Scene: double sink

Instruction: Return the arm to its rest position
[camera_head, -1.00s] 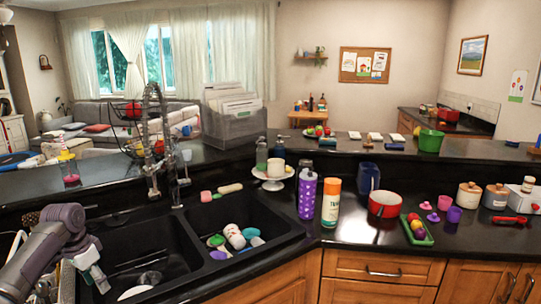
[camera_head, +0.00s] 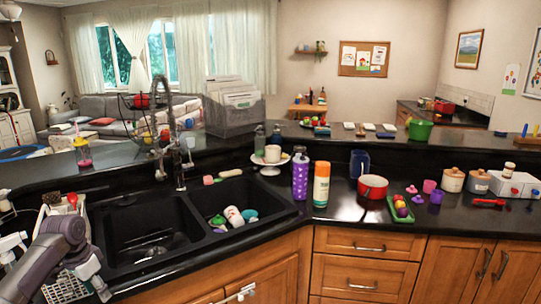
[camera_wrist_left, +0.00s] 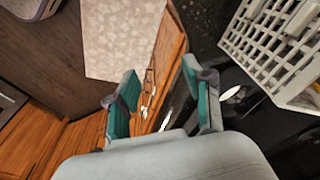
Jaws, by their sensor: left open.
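My left arm (camera_head: 58,250) comes in at the lower left of the head view. It is bent over the front edge of the counter beside the sink. My left gripper (camera_head: 97,284) hangs at its end by the white dish rack. In the left wrist view the gripper (camera_wrist_left: 158,88) has its two teal-lined fingers apart, with nothing between them. Beyond the fingers are the wooden cabinet front and the floor. My right gripper shows in neither view.
The white dish rack (camera_head: 67,289) stands close to my left gripper; it also shows in the left wrist view (camera_wrist_left: 270,45). The double sink (camera_head: 150,222) lies to the right, with several items in its right basin. A purple bottle (camera_head: 300,178) and red pot (camera_head: 373,186) stand further right.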

